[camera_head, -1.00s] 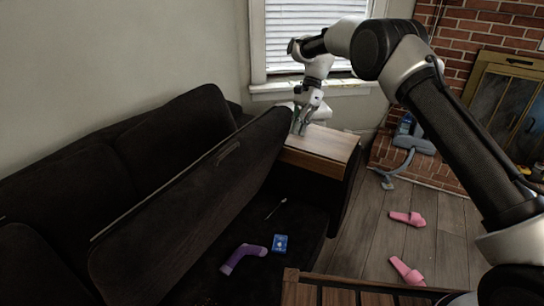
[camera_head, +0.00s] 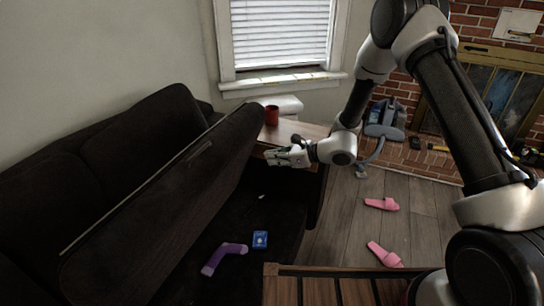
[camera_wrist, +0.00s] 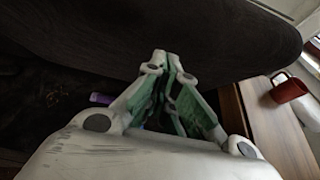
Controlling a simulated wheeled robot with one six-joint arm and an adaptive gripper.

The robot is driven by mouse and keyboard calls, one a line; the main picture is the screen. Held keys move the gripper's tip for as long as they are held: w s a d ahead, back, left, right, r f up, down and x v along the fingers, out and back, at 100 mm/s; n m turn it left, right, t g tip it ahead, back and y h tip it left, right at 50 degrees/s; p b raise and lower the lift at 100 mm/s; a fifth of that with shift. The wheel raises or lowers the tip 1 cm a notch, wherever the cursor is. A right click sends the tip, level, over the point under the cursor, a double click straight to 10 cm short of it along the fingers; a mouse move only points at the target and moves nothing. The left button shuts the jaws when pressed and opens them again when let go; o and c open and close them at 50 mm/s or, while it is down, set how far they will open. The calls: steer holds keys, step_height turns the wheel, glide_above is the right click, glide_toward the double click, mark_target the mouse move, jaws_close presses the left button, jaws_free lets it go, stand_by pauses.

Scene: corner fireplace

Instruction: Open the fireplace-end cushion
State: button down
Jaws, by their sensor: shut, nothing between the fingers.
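The fireplace-end cushion (camera_head: 150,225) is a long dark seat cushion on the sofa. It stands tilted up, its lower side facing the room, with a pull slot near its upper edge. Below it is a dark space (camera_head: 272,215) holding a purple sock-like thing (camera_head: 222,259) and a blue packet (camera_head: 260,239). My gripper (camera_head: 272,156) is shut and empty beside the cushion's far end, in front of the side table. In the wrist view the closed fingertips (camera_wrist: 166,60) lie at the cushion's dark lower edge (camera_wrist: 190,35); whether they touch is unclear.
A wooden side table (camera_head: 302,131) with a red mug (camera_head: 272,115) stands close behind my gripper. Pink slippers (camera_head: 382,204) lie on the floor. A slatted wooden table (camera_head: 345,271) is in front. A blue-grey vacuum (camera_head: 385,118) stands by the brick fireplace.

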mark_target(217, 136)
steer(key=w+a+f, duration=0.1)
steer(key=w+a, duration=0.2)
steer(key=a, duration=0.6)
steer(key=shift+w+a, duration=0.2)
steer(key=shift+a, duration=0.05)
steer(key=w+a+r, duration=0.1)
steer(key=a, duration=0.2)
steer(key=w+a+r, duration=0.1)
steer(key=a+r, duration=0.1)
steer(key=a, duration=0.1)
steer(key=w+a+r, duration=0.1)
steer(key=a+r, duration=0.1)
steer(key=a, duration=0.1)
steer(key=shift+w+a, duration=0.2)
steer(key=shift+a, duration=0.05)
steer(key=w+a+r, duration=0.1)
steer(key=w+a, duration=0.1)
steer(key=a, duration=0.3)
steer(key=w+a+r, duration=0.2)
steer(key=a, duration=0.4)
steer(key=shift+r, duration=0.25)
